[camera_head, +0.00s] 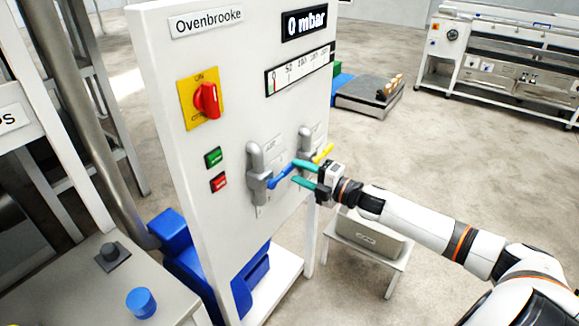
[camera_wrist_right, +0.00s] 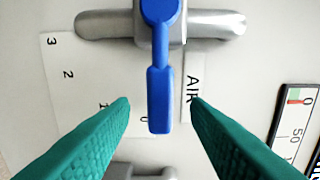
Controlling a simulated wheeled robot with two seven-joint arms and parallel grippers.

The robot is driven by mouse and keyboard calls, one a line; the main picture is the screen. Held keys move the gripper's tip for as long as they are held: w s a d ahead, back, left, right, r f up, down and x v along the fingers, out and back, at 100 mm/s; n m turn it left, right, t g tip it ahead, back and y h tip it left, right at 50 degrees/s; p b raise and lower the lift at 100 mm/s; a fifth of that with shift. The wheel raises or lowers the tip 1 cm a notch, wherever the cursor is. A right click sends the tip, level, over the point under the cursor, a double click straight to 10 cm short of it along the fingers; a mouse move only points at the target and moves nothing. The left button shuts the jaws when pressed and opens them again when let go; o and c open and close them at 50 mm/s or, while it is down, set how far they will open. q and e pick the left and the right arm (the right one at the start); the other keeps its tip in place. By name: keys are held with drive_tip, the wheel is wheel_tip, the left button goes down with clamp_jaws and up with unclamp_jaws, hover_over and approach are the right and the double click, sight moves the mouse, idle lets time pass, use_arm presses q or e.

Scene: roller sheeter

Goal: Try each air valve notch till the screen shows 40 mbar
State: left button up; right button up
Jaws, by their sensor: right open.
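The air valve (camera_head: 256,165) is a grey pipe fitting on the white panel, with a blue lever (camera_head: 279,178). In the right wrist view the blue lever (camera_wrist_right: 160,85) points straight down beside the 0 mark of the notch plate (camera_wrist_right: 62,95), which also shows 1, 2 and 3. The screen (camera_head: 304,23) reads 0 mbar. My right gripper (camera_head: 292,172) is open, its teal fingers on either side of the lever's end, with a visible gap to each finger in the wrist view. My left gripper is out of view.
A second valve (camera_head: 304,143) with a yellow lever (camera_head: 322,153) sits just right of the air valve. A red rotary switch (camera_head: 207,100), a green button (camera_head: 213,157) and a red button (camera_head: 219,182) are on the left. A dial gauge (camera_head: 299,72) has its red pointer at 0.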

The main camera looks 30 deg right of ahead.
sight(292, 169)
drive_tip(key=shift+p+x, duration=0.35)
drive_tip(key=shift+x, duration=1.6)
drive_tip(key=shift+c, duration=0.4)
clamp_jaws()
